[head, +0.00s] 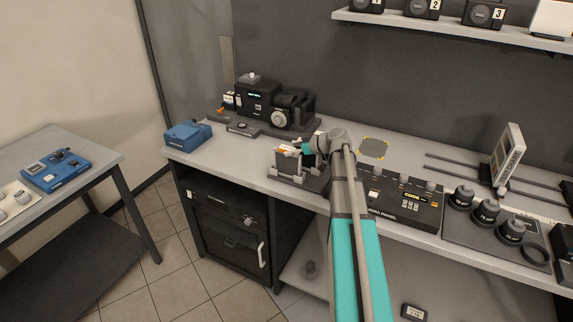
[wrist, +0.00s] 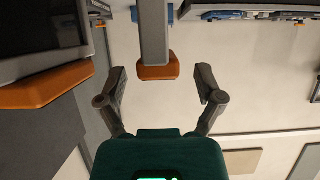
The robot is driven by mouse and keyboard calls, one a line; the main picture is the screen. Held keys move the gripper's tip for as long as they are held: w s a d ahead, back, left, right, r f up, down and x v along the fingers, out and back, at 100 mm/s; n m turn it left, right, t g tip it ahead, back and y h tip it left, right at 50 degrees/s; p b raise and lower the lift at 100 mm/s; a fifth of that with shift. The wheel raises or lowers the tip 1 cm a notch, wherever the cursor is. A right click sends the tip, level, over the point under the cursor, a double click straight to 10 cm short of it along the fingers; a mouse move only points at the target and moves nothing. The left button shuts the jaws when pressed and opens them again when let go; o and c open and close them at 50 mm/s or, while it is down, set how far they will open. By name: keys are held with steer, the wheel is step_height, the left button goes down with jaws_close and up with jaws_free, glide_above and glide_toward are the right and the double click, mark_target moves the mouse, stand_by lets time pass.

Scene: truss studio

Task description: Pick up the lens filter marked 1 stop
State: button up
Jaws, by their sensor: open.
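A dark slotted holder (head: 287,162) stands on the bench in the head view, with an orange edge and pale pieces at its top. My gripper (head: 297,148) is right at that top, partly hidden by my arm. In the wrist view my gripper (wrist: 161,82) is open, with its two fingers apart. A grey slab with an orange end (wrist: 157,71) shows between and beyond the fingertips; I cannot tell if they touch it. A dark panel with an orange edge (wrist: 45,86) is at left. No "1 stop" marking can be read, so I cannot tell which piece is that filter.
A black camera device (head: 262,103) and a blue box (head: 187,134) stand behind and left. A black control panel (head: 402,195) is close to the right of my arm. Several dark knobbed cylinders (head: 486,210) stand farther right. Bare bench lies around the yellow-cornered square (head: 373,149).

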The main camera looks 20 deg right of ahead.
steer(key=shift+b+x, duration=0.3)
steer(key=shift+x, duration=0.8)
steer(key=shift+c, duration=0.3)
jaws_close()
